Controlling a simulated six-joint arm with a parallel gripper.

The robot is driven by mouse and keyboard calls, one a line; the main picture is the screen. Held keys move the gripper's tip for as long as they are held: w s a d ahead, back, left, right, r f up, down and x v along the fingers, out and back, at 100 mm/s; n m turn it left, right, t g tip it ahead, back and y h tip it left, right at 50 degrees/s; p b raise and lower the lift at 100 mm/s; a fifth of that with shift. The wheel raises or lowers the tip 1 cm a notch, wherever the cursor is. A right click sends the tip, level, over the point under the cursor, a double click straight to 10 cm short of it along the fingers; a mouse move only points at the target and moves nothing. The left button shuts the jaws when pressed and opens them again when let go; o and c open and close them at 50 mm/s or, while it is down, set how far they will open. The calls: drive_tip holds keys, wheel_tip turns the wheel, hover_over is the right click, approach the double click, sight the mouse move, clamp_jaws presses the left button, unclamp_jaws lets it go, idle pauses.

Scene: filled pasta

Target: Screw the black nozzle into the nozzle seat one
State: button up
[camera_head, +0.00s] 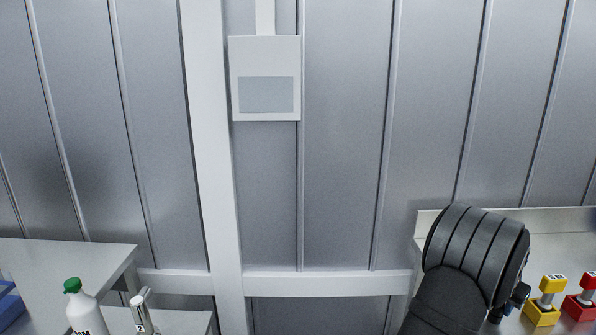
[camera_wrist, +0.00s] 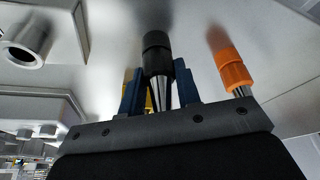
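In the wrist view, the black nozzle (camera_wrist: 157,52) stands on a grey metal surface. Its metallic cone points back toward my gripper (camera_wrist: 158,80). The two blue fingers are apart, one on each side of the nozzle, and a gap shows between the left finger and the nozzle. Contact on the right side is hard to judge. I cannot identify nozzle seat one in either view.
An orange nozzle (camera_wrist: 232,70) stands right of the black one. Yellow (camera_head: 543,300) and red (camera_head: 580,305) items are on the right counter (camera_head: 570,240). A hollow metal cylinder (camera_wrist: 27,47) shows in the wrist view. A green-capped bottle (camera_head: 83,308) stands at the lower left.

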drive_tip(key=shift+r, duration=0.75)
idle(0.8)
drive_tip(key=shift+r, duration=2.4)
drive_tip(key=shift+s, duration=0.1)
drive_tip(key=s+r, duration=0.1)
drive_tip(key=s, duration=0.7)
drive_tip(key=s+r, duration=0.2)
drive_tip(key=s, duration=0.6)
drive_tip(key=s+r, duration=0.1)
drive_tip(key=s, duration=0.7)
drive_tip(key=shift+s+r, duration=0.2)
drive_tip(key=shift+r, duration=0.1)
drive_tip(key=shift+f, duration=2.9)
drive_tip(key=shift+f, duration=1.15)
